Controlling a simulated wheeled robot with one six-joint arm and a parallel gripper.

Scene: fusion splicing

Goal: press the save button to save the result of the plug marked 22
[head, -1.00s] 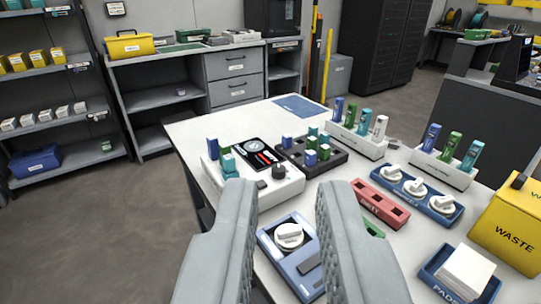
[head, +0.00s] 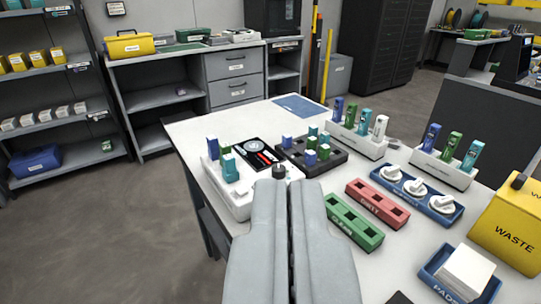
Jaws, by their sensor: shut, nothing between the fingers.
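My gripper (head: 283,184) is shut and empty. Its fingertips overlap the front right corner of a white device (head: 240,208) in the picture; I cannot tell whether they touch it. The device has a black top panel (head: 257,154) with a round dial and red marks. A dark round knob or button (head: 279,170) shows just beyond my fingertips. Blue and green-teal plugs stand at the device's left side, including a teal plug (head: 230,168). No number 22 and no save label can be read.
White plug racks (head: 358,146) (head: 442,169), a blue holder with white knobs (head: 443,206), a red rack (head: 377,204), a green rack (head: 354,222), a pad tray (head: 440,268) and a yellow waste bin (head: 511,229) fill the right side.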

